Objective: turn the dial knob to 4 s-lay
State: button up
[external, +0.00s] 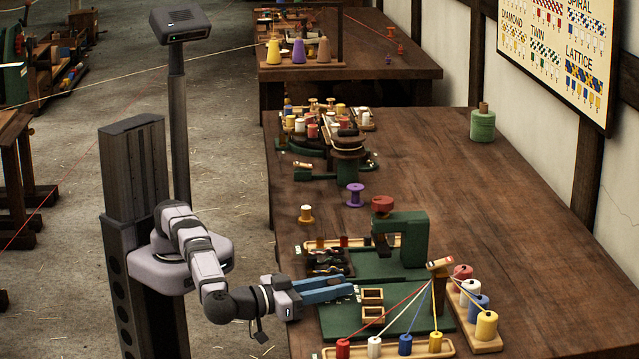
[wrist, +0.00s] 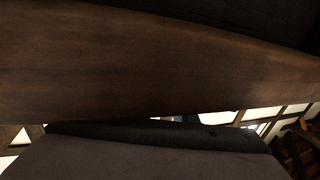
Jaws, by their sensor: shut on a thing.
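My gripper (external: 352,289), with two long blue fingers, reaches in from the left over the green base (external: 345,321) of the small rope machine in the external view. The fingers are shut on a small pale thing at their tips, beside two small wood-framed boxes (external: 372,296). It is probably the dial knob, but it is mostly hidden by the fingertips, and its markings and setting cannot be read. The machine's green upright (external: 412,240) with a red round top (external: 382,203) stands behind. The wrist view shows no knob.
Coloured strands run from a small wooden guide (external: 440,264) to bobbins in a front wooden tray (external: 320,353). Large spools (external: 486,325) stand at the right. A purple spool (external: 355,194) is farther back. The table (external: 530,230) is clear to the right.

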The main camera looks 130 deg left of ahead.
jog(key=shift+r, duration=0.25)
jog(key=o, duration=0.6)
jog(key=shift+o, duration=0.8)
jog(key=shift+f, duration=0.15)
jog(key=shift+p+v, duration=0.6)
jog(key=shift+v, duration=3.05)
